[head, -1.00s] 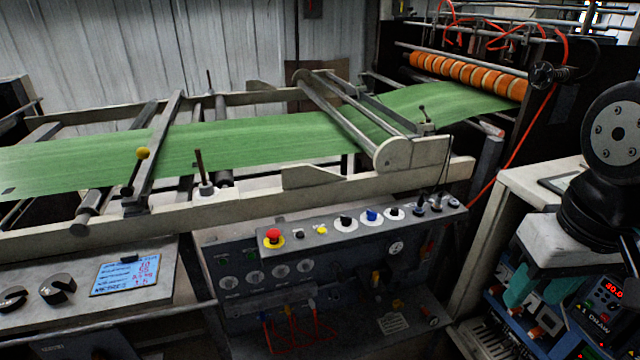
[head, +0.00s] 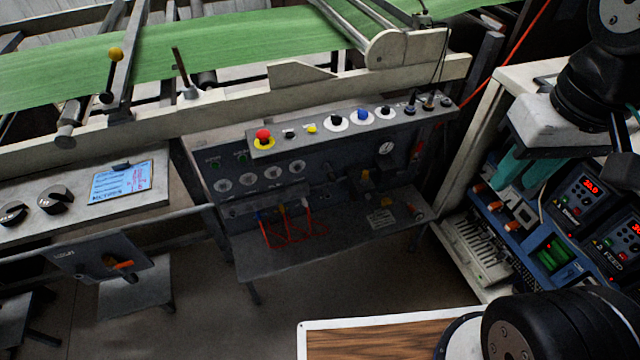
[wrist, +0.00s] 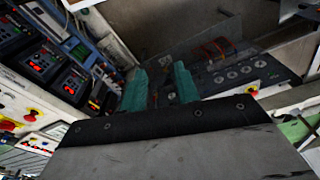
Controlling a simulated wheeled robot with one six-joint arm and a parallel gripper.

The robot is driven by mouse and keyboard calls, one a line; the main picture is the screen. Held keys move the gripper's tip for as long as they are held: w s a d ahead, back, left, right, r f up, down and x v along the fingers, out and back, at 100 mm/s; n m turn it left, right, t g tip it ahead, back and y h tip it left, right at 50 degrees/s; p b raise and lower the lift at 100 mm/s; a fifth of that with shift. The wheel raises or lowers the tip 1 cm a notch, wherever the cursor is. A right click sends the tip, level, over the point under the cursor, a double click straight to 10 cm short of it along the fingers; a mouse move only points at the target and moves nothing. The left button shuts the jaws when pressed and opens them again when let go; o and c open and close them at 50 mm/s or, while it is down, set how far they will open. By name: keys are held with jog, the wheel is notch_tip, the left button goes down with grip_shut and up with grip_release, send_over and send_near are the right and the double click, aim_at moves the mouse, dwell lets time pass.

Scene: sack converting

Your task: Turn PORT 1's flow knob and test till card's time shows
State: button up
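The grey control panel (head: 330,172) stands in the middle of the head view. It carries a row of round white dials (head: 248,179), a pressure gauge (head: 386,148) and small yellow parts (head: 366,178). Red hoses (head: 285,238) hang at its lower shelf. No PORT 1 label is legible, so I cannot tell which knob is its flow knob. A blue-white card (head: 122,182) with handwriting lies on the left bench; its figures are too small to read. My gripper (head: 512,165) is at the right, apart from the panel. In the wrist view its teal fingers (wrist: 160,72) are spread and empty.
Equipment with red displays (head: 591,184) stands close below my gripper at the right. A red stop button (head: 263,137) and several knobs top the panel. Green web (head: 200,60) runs behind. A wood-topped surface (head: 385,340) is at the bottom; floor before the panel is open.

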grip_shut()
dwell(1.5)
